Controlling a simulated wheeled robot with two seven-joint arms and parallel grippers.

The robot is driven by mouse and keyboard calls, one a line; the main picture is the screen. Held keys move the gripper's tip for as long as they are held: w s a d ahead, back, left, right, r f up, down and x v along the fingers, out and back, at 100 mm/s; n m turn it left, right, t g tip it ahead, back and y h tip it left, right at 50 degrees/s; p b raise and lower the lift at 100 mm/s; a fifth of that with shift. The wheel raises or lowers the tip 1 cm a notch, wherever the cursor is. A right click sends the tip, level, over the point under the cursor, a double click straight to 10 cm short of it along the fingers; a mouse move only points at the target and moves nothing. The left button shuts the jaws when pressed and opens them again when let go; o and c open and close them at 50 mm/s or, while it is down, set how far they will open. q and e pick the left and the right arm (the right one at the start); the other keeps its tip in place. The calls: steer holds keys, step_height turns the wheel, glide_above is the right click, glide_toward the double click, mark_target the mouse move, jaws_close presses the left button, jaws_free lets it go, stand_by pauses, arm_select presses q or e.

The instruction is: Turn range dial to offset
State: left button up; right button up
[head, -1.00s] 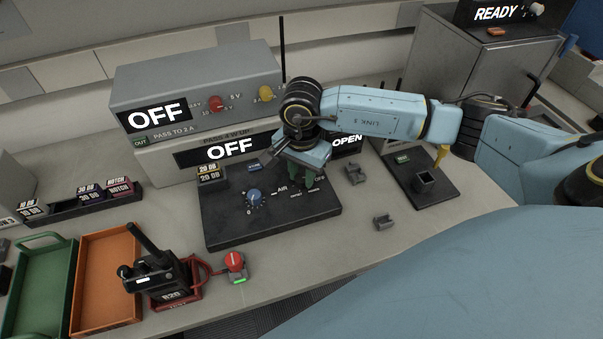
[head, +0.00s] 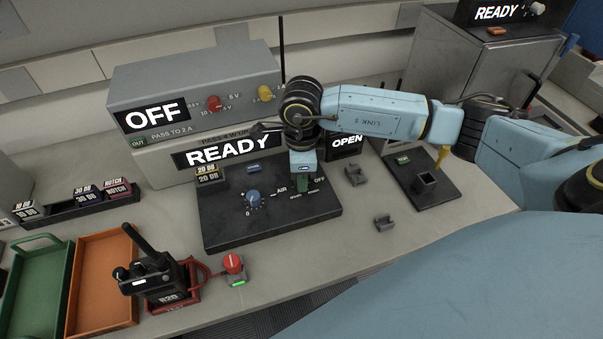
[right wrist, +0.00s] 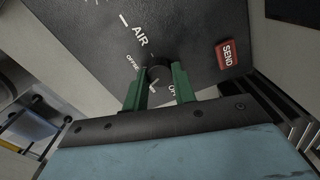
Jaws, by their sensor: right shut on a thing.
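The dark range dial (right wrist: 158,75) shows in the right wrist view, between the green fingers of my right gripper (right wrist: 157,84), which is shut on it. The printed word OFFSET is just left of the dial, and a partly covered label starting with O is below right. A pale mark shows at the dial's lower edge; I cannot tell its exact setting. In the head view my right gripper (head: 303,184) points down onto the right part of the black panel (head: 225,232) and hides the dial. My left gripper is not in view.
A blue knob (head: 254,198) sits left of my gripper on the panel. Behind stands a grey instrument (head: 195,87); the display (head: 228,151) below it reads READY. A handheld radio (head: 150,275) stands front left. A red SEND button (right wrist: 228,54) shows in the right wrist view.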

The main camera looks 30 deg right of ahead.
steer(key=m, duration=0.3)
steer(key=shift+r+m, duration=0.1)
steer(key=shift+m, duration=0.2)
steer(key=m, duration=0.3)
steer(key=shift+p, duration=0.35)
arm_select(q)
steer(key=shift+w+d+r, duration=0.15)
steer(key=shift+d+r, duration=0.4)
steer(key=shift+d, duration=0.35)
arm_select(e)
steer(key=shift+m, duration=1.3)
steer(key=o, duration=1)
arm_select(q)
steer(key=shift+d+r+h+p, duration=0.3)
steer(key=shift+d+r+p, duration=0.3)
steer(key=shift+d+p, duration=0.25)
arm_select(e)
step_height(320, 180, up, 13)
steer(key=shift+r, duration=0.15)
